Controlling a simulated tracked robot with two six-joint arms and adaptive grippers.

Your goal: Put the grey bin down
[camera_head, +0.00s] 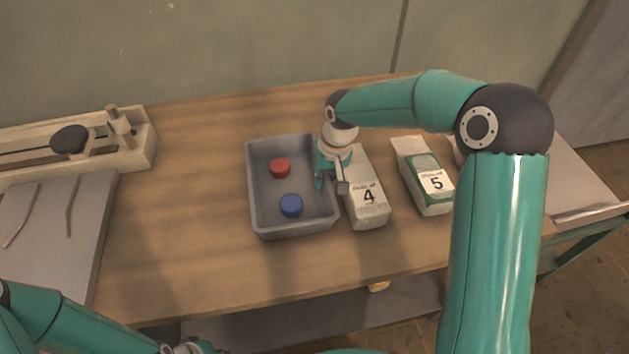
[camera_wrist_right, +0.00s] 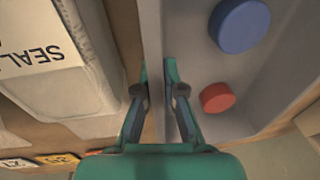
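The grey bin (camera_head: 257,215) is at the middle of the wooden table, upright, with a red round piece (camera_head: 280,168) and a blue round piece (camera_head: 291,205) inside. It looks level; I cannot tell whether its bottom touches the table. My right gripper (camera_head: 331,185) points down at the bin's right wall. In the right wrist view its fingers (camera_wrist_right: 158,85) are on both sides of the bin wall (camera_wrist_right: 151,35), closed on it. The red piece (camera_wrist_right: 217,98) and the blue piece (camera_wrist_right: 240,25) show there too. My left gripper (camera_head: 190,349) is mostly cut off at the bottom edge.
A white box marked 4 (camera_head: 367,212) stands close to the bin's right side. A box marked 5 (camera_head: 436,205) is further right. A wooden fixture (camera_head: 140,150) and a grey plate (camera_head: 50,225) with thin rods lie at left. The table left of the bin is clear.

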